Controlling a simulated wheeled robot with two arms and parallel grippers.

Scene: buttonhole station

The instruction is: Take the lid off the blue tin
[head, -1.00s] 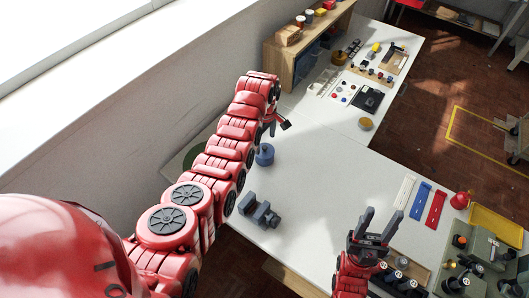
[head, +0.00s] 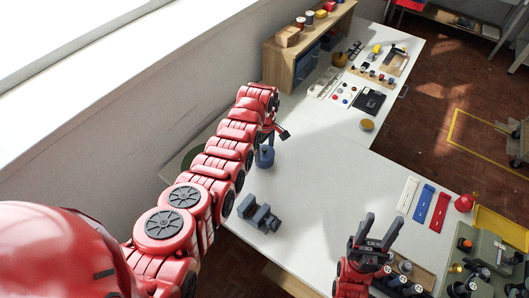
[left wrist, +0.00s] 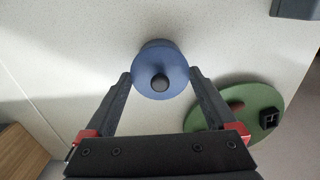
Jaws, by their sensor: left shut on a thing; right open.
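The blue tin (head: 265,158) stands on the white table, beside my left forearm in the head view. In the left wrist view its round blue lid (left wrist: 160,69) with a dark knob is seen from above. My left gripper (head: 277,137) is at the top of the tin. Its two fingers (left wrist: 160,78) are shut on the lid, one on each side. The lid covers most of the tin body, so I cannot tell whether there is a gap below it. My right gripper (head: 382,220) is open and empty, over the table's right part.
A dark grey vise-like block (head: 259,213) stands in front of the tin. White, blue (head: 423,202) and red strips lie to the right. A wooden shelf (head: 305,45) stands behind. The table's middle is clear.

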